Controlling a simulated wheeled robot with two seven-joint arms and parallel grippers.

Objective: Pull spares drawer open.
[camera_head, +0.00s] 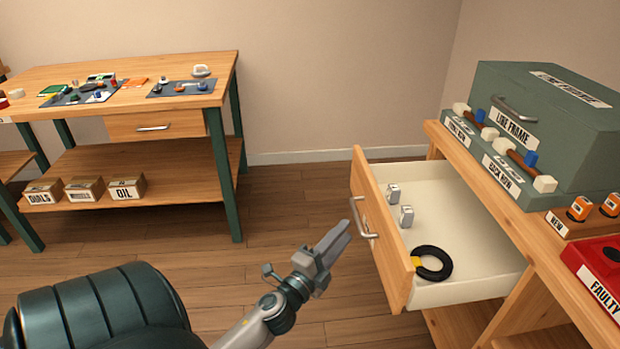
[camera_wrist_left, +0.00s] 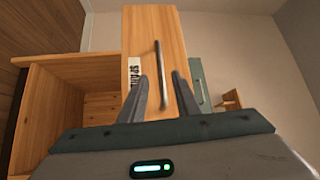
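The spares drawer (camera_head: 463,213) stands pulled out of the bench on the right in the head view. Its wooden front carries a metal bar handle (camera_head: 364,220). Inside lie two small grey-white blocks (camera_head: 399,205) and a black ring (camera_head: 432,264) with a yellow band. My left gripper (camera_head: 341,237) is just left of the handle, pointing at it. In the left wrist view the handle (camera_wrist_left: 161,78) rises between and beyond the two parted fingers (camera_wrist_left: 161,98), with a partly hidden label beside it. The fingers do not appear closed on the handle. My right gripper is out of view.
On the right bench (camera_head: 545,235) stand a green box (camera_head: 545,130), handset-like parts and a red FAULTY tray (camera_head: 602,270). Another wooden bench (camera_head: 70,75) with labelled boxes on its lower shelf stands at the back left. The floor between the benches is clear.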

